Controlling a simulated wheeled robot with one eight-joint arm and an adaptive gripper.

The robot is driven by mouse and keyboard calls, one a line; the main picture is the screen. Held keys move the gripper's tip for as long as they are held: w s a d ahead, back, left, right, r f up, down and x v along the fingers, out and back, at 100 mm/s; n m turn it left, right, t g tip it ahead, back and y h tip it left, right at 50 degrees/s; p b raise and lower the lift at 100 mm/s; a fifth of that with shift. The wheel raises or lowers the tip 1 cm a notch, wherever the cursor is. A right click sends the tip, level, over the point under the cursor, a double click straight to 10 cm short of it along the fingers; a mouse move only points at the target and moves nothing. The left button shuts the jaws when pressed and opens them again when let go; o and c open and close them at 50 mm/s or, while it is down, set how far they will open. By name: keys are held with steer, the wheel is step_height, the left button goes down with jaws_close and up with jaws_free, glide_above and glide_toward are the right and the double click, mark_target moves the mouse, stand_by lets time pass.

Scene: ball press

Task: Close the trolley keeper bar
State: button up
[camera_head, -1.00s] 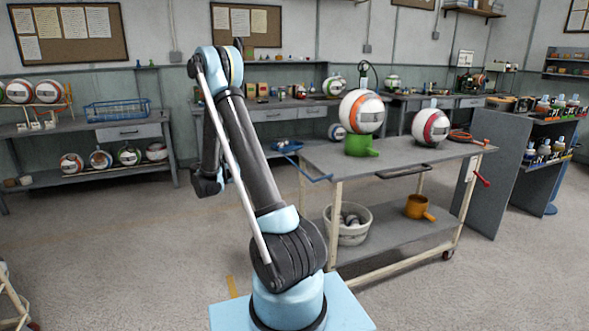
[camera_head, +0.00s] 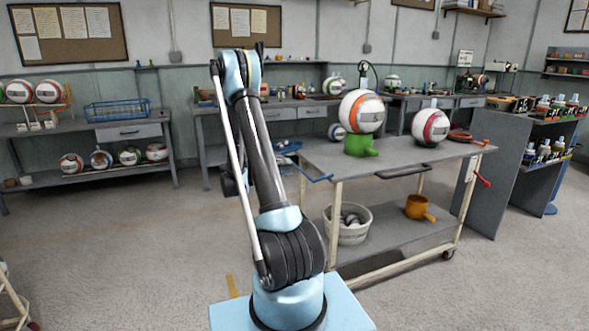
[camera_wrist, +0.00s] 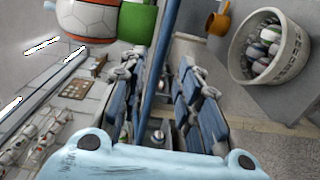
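The grey-topped trolley (camera_head: 370,157) stands to the right of my arm in the head view. A thin blue bar (camera_head: 318,179) sticks out at its left end, and I take this to be the keeper bar. In the wrist view a long blue bar (camera_wrist: 158,55) runs down between the fingers of my gripper (camera_wrist: 161,68). The fingers are apart, with gaps to the bar; contact cannot be made out. In the head view my gripper is largely hidden behind my arm, left of the trolley.
A ball (camera_head: 361,112) sits on a green stand (camera_head: 360,145) on the trolley, with another ball (camera_head: 430,126) beside it. A white bucket (camera_head: 349,232) and an orange pot (camera_head: 417,207) stand on its lower shelf.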

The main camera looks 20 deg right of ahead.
mark_target(295, 166)
steer(key=shift+w+d+f, duration=0.1)
steer(key=shift+d, duration=2.5)
jaws_close()
